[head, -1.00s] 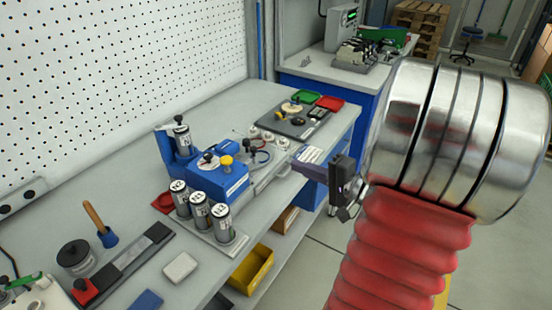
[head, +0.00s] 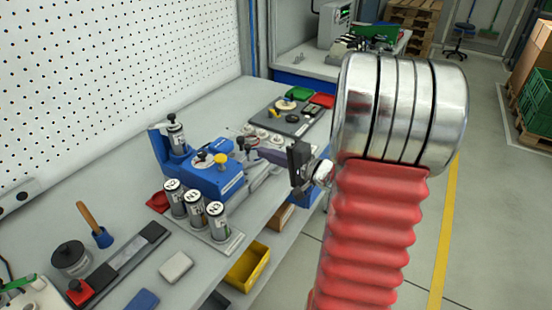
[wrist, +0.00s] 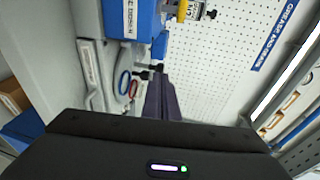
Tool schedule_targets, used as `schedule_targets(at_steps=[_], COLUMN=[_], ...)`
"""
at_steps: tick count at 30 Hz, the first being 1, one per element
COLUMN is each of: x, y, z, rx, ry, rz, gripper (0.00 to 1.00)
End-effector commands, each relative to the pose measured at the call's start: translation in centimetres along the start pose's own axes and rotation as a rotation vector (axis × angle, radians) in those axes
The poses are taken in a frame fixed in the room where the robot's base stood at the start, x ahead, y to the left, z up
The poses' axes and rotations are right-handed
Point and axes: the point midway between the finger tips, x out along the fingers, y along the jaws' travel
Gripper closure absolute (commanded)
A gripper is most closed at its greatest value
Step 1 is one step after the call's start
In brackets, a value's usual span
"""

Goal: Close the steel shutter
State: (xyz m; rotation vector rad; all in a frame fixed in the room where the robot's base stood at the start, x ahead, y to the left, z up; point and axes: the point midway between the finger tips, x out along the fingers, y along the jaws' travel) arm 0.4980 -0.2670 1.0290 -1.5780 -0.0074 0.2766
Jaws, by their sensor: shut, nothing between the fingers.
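A blue fixture (head: 215,178) with a yellow knob (head: 221,161) and black knobs stands on the bench; its labelled side also shows in the wrist view (wrist: 128,20). A pale steel strip (head: 262,178) lies along its right side, and in the wrist view a steel plate (wrist: 92,75) shows beside rings. I cannot tell for sure which metal part is the shutter.
Several labelled canisters (head: 195,207) stand in front of the fixture. A dark tray (head: 288,122) with small parts, a green bin (head: 299,93) and a red bin (head: 322,100) lie behind. A yellow bin (head: 246,266) sits below the bench edge.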

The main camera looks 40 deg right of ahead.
Motion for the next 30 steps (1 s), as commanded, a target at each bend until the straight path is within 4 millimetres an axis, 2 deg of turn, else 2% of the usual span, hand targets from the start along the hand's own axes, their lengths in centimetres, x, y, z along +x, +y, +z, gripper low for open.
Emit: schedule_targets(at_steps=[3, 9, 23, 30], x=[1.6, 3.0, 3.2, 3.6], y=[0.0, 0.1, 0.0, -0.1], z=[0.1, 0.0, -0.1, -1.0], rx=[0.000, 0.000, 0.001, 0.004], ry=[-0.003, -0.001, 0.003, 0.024], rz=[0.000, 0.001, 0.000, -0.001], gripper=[1.00, 1.00, 1.00, 1.00])
